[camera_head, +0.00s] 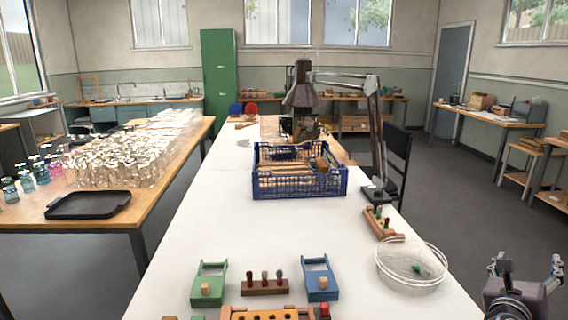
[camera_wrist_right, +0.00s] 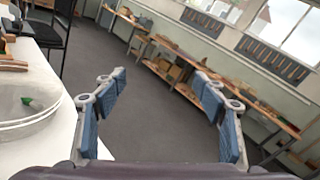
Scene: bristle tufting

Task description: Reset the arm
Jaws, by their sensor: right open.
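My right gripper (camera_head: 527,266) is at the lower right in the head view, beyond the right edge of the white table (camera_head: 205,210). Its fingers are spread apart with nothing between them. In the right wrist view, the gripper (camera_wrist_right: 160,100) shows two blue-padded fingers wide apart over the grey floor. A clear round bowl (camera_head: 411,262) stands on the table to the left of it, apart from it, with a small green piece inside. The bowl also shows at the left of the right wrist view (camera_wrist_right: 28,112). My left gripper is not in view.
Near the front stand a green tray (camera_head: 209,284), a blue tray (camera_head: 320,280) and a wooden block with pegs (camera_head: 264,285). A blue crate (camera_head: 300,186) holds wooden pieces farther back. A lamp (camera_head: 301,92) and a black chair (camera_head: 397,160) stand behind. The middle tabletop is clear.

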